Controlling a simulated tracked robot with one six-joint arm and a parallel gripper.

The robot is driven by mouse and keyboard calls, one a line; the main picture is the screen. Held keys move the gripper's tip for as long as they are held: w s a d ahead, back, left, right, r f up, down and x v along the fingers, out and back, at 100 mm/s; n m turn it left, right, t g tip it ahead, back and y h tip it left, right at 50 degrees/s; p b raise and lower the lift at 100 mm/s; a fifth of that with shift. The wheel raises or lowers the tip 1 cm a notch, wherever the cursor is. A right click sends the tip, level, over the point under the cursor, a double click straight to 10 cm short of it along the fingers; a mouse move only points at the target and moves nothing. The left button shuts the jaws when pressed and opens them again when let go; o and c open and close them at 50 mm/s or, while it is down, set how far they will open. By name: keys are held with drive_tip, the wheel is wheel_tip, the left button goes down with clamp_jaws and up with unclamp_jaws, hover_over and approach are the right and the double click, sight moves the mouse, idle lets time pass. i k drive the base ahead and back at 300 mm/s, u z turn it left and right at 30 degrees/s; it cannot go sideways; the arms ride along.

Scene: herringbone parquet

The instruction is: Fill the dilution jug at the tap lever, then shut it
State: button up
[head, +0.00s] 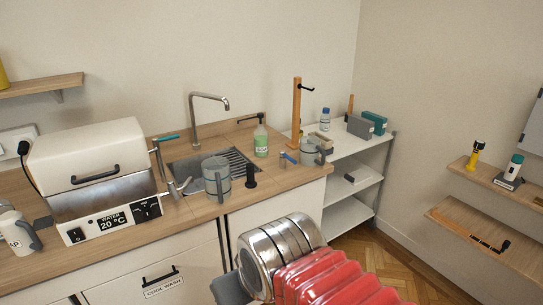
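A grey-green jug (217,180) with dark bands stands upright on the counter, in front of the sink. A slim metal tap (160,163) with a teal lever (168,138) stands to its left, beside the white water bath. The low spout ends left of the jug; I cannot tell whether water runs or how full the jug is. A second grey jug (312,152) stands at the counter's right end, near a small blue-handled fitting (288,158). My arm crosses the lower foreground, well short of the jugs. A grey part (230,289) shows at its end; no fingertips are clear.
The sink (190,166) has a tall curved faucet (208,101) behind it. A green-labelled bottle (261,140), a dark upright peg (251,177) and a wooden post (297,108) stand nearby. A white shelf unit (352,180) is right of the counter. Parquet floor is free beyond it.

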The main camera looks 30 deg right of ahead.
sight(283, 154)
drive_tip(key=z, duration=0.15)
drive_tip(key=i, duration=1.25)
drive_tip(key=z, duration=0.45)
